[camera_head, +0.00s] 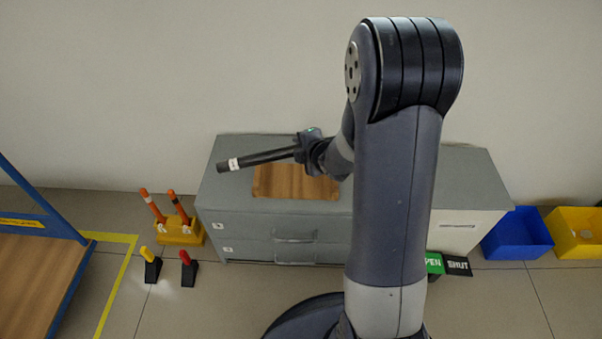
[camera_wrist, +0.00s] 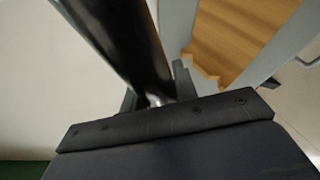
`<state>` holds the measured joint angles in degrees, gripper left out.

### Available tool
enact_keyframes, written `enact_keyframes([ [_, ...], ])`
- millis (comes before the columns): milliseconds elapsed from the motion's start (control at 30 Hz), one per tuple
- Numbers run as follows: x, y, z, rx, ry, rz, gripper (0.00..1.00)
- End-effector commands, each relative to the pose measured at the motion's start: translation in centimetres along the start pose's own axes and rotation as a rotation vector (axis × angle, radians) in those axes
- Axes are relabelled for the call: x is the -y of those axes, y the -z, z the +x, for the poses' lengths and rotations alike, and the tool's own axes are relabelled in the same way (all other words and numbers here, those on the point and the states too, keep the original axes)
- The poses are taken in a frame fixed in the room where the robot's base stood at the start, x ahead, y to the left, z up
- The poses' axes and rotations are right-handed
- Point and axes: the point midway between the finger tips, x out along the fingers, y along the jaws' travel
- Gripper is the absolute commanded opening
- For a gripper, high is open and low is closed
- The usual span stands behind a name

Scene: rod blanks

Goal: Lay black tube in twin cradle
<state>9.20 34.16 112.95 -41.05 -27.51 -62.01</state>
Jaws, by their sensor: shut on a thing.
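The black tube (camera_head: 258,159) is held above the left part of a grey cabinet, sticking out to the left with a slight downward slope. It has a white label near its far end. My gripper (camera_head: 303,151) is shut on the tube at its right end. In the wrist view the tube (camera_wrist: 122,42) runs from the top left down between the fingers (camera_wrist: 157,98). I cannot pick out a twin cradle in either view; my arm hides part of the cabinet top.
The grey cabinet (camera_head: 228,190) has a wooden panel (camera_head: 290,183) on top, also in the wrist view (camera_wrist: 240,35). On the floor left stand a yellow block (camera_head: 180,232) with two orange posts and two small black-based markers. Blue (camera_head: 517,236) and yellow (camera_head: 577,233) bins stand right.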

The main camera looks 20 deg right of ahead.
Motion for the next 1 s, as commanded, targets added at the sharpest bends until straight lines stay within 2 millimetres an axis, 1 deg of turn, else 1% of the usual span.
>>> enact_keyframes([
  [33,1.8,-0.1,1.3,0.007,-0.014,0.051,0.04],
  [133,2.7,-0.2,2.2,0.023,-0.044,0.136,0.04],
  [300,3.5,-0.4,2.9,0.042,-0.074,0.214,0.04],
  [567,4.0,-0.5,3.3,0.048,-0.081,0.234,0.04],
  [767,5.2,-0.6,4.1,0.048,-0.081,0.232,0.04],
  [1000,7.2,-0.6,5.4,0.048,-0.080,0.232,0.04],
])
